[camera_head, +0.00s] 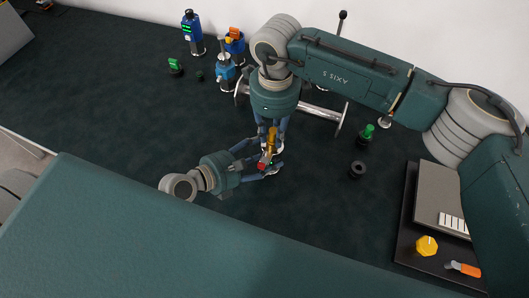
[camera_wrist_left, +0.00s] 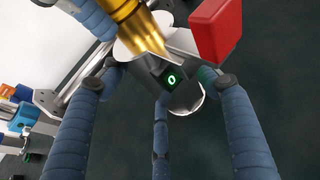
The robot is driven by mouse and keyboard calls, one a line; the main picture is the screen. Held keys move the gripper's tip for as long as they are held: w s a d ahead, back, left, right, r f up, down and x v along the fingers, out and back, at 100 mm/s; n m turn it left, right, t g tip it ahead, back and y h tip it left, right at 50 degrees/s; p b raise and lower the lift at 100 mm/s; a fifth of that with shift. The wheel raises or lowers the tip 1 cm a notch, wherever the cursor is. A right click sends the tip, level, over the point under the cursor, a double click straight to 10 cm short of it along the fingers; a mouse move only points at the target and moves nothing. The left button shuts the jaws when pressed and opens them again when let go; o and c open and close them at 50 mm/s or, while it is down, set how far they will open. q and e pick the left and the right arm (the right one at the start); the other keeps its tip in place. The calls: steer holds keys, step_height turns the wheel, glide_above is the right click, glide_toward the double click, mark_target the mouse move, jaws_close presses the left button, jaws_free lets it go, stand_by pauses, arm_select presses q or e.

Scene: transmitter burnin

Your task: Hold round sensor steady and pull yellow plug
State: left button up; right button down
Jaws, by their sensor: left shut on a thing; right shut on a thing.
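The round sensor (camera_wrist_left: 172,78), with a dark body, a lit green display and pale round faces, stands between the blue fingers of my left gripper (camera_head: 272,168). These fingers are shut on it in the left wrist view (camera_wrist_left: 175,100). The yellow plug (camera_wrist_left: 133,22) is gold and joins the sensor's upper side; it also shows in the head view (camera_head: 271,138). My right gripper (camera_head: 278,138) reaches down from above and is shut on the yellow plug. A red block (camera_wrist_left: 215,30) sits beside the plug. In the head view the fingers hide most of the sensor.
A metal rail (camera_head: 325,115) lies behind the grippers. A blue device (camera_head: 192,32), a light blue device (camera_head: 226,72) and an orange-topped device (camera_head: 235,40) stand at the back. A black ring (camera_head: 357,170) and green fitting (camera_head: 367,132) are right. A dark tray (camera_head: 405,235) is front right.

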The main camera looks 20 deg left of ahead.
mark_target(273, 130)
arm_select(q)
steer(key=shift+w+r, duration=0.1)
arm_select(e)
steer(key=shift+s+r, duration=0.1)
steer(key=shift+r, duration=2.45)
arm_select(q)
steer(key=o, duration=1.2)
steer(key=shift+s+a, duration=0.25)
steer(key=shift+s, duration=0.15)
steer(key=v, duration=1.1)
